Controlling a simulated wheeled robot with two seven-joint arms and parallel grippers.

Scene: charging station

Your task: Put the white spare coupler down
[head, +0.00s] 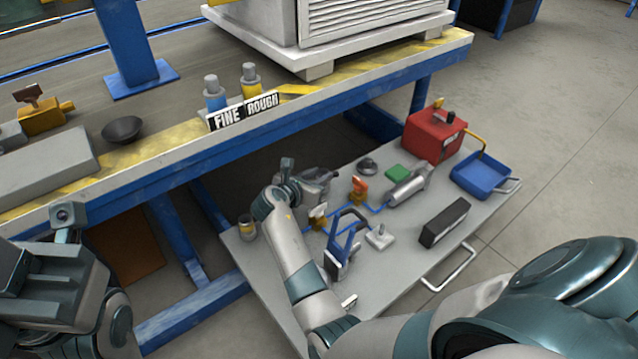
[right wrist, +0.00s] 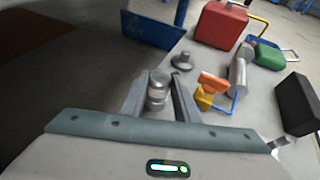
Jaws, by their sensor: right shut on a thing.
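My right gripper (head: 322,180) reaches over the low grey cart top. In the right wrist view its two fingers (right wrist: 160,98) are closed on a pale grey-white, banded cylinder, the spare coupler (right wrist: 157,88). The coupler stands roughly upright between the fingers. In the head view it is mostly hidden by the gripper. I cannot tell whether its lower end touches the cart. My left gripper (head: 45,275) is at the lower left, by the workbench; its fingertips do not show clearly.
The cart top (head: 490,205) holds a dark round part (head: 367,165), an orange-and-yellow valve (head: 359,188), a silver cylinder (head: 408,187), a green block (head: 398,173), a red box (head: 433,135), a blue tray (head: 482,176) and a black block (head: 444,223). The workbench edge (head: 350,95) rises behind.

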